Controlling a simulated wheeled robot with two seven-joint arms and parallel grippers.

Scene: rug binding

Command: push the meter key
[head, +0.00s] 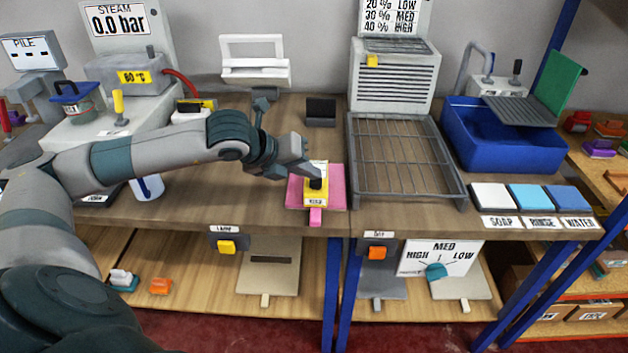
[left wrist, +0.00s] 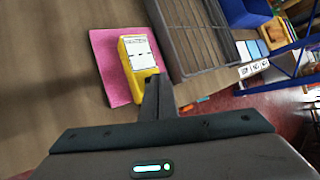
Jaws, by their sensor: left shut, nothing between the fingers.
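The meter (head: 316,201) is a small yellow block with a pale, lettered face, on a pink mat (head: 337,192) near the table's front edge. In the left wrist view the meter (left wrist: 138,55) shows its white face, with the pink mat (left wrist: 108,65) beside and under it. My left gripper (head: 314,178) is shut and empty, its tip at the meter. In the left wrist view the closed fingertips (left wrist: 152,80) overlap the meter's near end; I cannot tell whether they touch. The key is not clearly distinguishable, perhaps hidden by the fingers. My right gripper is out of view.
A wire rack (head: 405,160) stands just right of the mat, with a blue bin (head: 505,150) beyond it. A small black block (head: 320,112) stands behind. White and blue pads (head: 530,197) lie at the right front. Bare table lies left of the mat.

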